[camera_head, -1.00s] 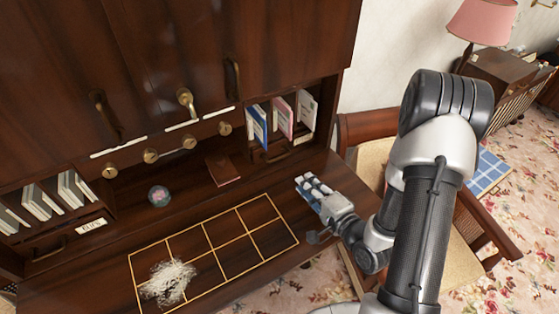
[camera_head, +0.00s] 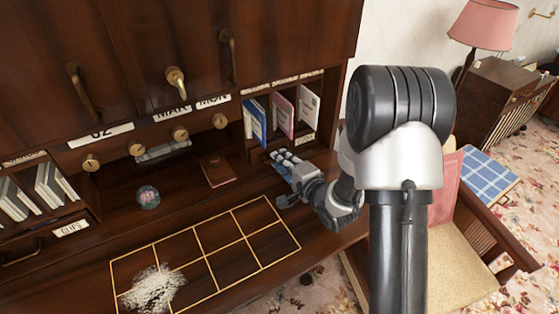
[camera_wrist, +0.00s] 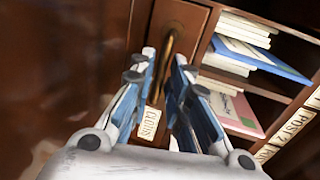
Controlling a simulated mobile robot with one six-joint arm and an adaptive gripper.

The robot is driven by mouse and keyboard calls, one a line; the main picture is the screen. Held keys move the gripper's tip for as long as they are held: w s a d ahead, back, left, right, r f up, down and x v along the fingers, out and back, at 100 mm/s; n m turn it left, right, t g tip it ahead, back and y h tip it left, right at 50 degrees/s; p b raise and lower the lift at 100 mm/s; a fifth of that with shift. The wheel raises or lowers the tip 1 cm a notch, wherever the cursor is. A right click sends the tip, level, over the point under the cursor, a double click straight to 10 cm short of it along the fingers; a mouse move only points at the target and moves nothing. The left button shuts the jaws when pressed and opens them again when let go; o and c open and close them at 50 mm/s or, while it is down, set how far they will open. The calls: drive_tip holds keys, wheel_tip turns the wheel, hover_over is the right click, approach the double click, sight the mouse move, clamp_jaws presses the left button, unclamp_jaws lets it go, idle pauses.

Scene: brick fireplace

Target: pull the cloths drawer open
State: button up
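The cloths drawer is a small dark wood drawer front in the desk's right-hand section, below the slots. Its white label (camera_head: 305,139) shows in the head view, and the label in the wrist view (camera_wrist: 150,122) reads CLOTHS. Its curved brass handle (camera_wrist: 168,62) appears between my fingers in the wrist view. My gripper (camera_head: 278,157) is at the drawer front in the head view and covers much of it. In the wrist view my gripper (camera_wrist: 165,58) is open, with its blue-padded fingers on either side of the handle. I cannot tell whether they touch it. The drawer looks closed.
Blue and pink booklets (camera_head: 282,115) stand in slots above the drawer. A brown notebook (camera_head: 217,170), a round paperweight (camera_head: 148,197) and pale shredded material (camera_head: 152,289) lie on the desk. A wooden chair (camera_head: 450,255) stands beside my arm at the right.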

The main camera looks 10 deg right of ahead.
drive_tip(key=shift+x, duration=0.9)
clamp_jaws()
